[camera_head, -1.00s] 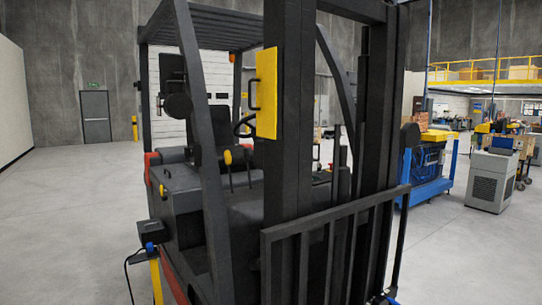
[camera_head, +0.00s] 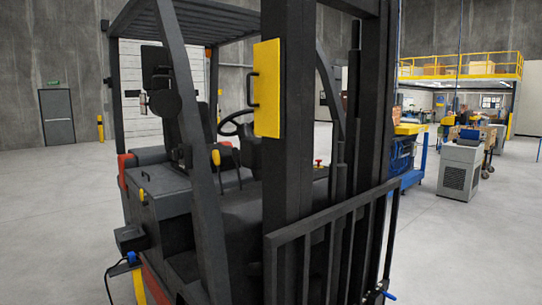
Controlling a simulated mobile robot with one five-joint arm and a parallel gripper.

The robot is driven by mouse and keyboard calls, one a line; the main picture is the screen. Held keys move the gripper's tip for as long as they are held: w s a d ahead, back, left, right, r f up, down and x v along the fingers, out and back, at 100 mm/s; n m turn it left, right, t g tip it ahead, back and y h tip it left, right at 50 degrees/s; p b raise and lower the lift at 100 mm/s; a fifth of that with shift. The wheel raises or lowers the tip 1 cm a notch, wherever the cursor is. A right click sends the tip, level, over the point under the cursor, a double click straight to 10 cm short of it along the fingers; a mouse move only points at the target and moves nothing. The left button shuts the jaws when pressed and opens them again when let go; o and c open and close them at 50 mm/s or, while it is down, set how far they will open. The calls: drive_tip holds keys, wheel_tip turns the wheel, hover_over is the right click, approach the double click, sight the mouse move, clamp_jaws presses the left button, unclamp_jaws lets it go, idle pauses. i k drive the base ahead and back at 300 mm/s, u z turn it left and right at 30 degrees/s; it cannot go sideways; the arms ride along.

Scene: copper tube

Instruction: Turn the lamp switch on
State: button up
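No lamp switch can be made out for certain in the head view. A dark forklift (camera_head: 285,190) stands close in front of me and fills the middle. A yellow panel (camera_head: 267,88) with a black handle is on its mast. A small red knob (camera_head: 318,163) shows behind the mast, too small to identify. My gripper is not in view.
The forklift's dark front guard (camera_head: 325,235) stands nearest at lower right. A black box with a blue plug and cable (camera_head: 131,240) is at lower left. A grey cabinet (camera_head: 460,170) and blue rack (camera_head: 405,165) stand at right. Floor at far left is clear.

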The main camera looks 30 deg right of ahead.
sight(177, 154)
drive_tip(key=z, duration=0.25)
drive_tip(key=k, duration=0.95)
drive_tip(key=u, duration=0.2)
drive_tip(key=i, duration=0.95)
drive_tip(key=z, duration=0.1)
drive_tip(key=k, duration=0.65)
drive_tip(key=u, duration=0.4)
drive_tip(key=i, duration=1.3)
drive_tip(key=u, duration=1)
drive_tip(key=i, duration=1)
drive_tip(key=u, duration=0.3)
